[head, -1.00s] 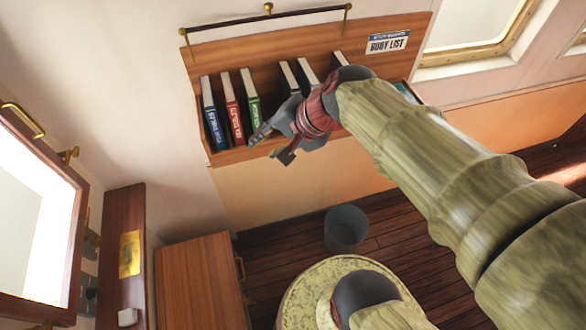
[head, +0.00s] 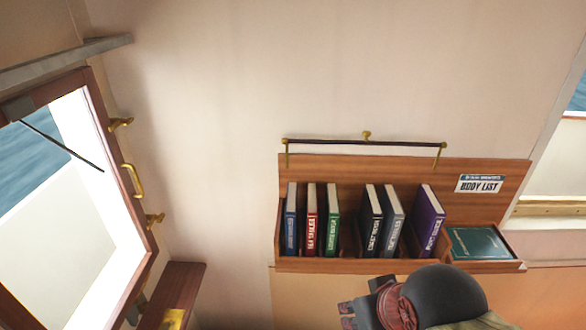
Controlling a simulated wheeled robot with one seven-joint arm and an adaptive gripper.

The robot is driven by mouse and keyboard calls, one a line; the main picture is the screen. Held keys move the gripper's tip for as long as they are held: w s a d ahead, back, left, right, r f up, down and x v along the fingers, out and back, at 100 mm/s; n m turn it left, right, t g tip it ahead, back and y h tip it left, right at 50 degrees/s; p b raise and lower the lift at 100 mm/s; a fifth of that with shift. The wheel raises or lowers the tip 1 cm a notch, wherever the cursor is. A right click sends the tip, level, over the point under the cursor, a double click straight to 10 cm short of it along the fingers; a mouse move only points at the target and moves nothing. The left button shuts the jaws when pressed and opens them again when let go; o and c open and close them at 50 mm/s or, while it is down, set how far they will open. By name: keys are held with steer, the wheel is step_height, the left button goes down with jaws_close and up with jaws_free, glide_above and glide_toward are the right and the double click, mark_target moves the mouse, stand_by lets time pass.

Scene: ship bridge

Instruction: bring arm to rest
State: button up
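My gripper (head: 360,308) is at the lower middle of the head view, in front of and below the wooden bookshelf. Its fingers point left and are seen from behind the red wrist part, so I cannot tell whether they are open or shut. No object shows in it. My arm runs off the bottom edge of the view. The gripper appears apart from the books.
The wall bookshelf (head: 350,265) holds blue, red, green, black, grey and purple books and a flat teal book (head: 478,243). A brass-ended rail (head: 365,142) is above. An open window (head: 95,200) is left; a wooden ledge (head: 185,285) is below it.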

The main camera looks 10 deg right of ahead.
step_height(320, 180, down, 21)
steer(key=b, duration=1.9)
steer(key=shift+b, duration=0.35)
steer(key=shift+r, duration=0.1)
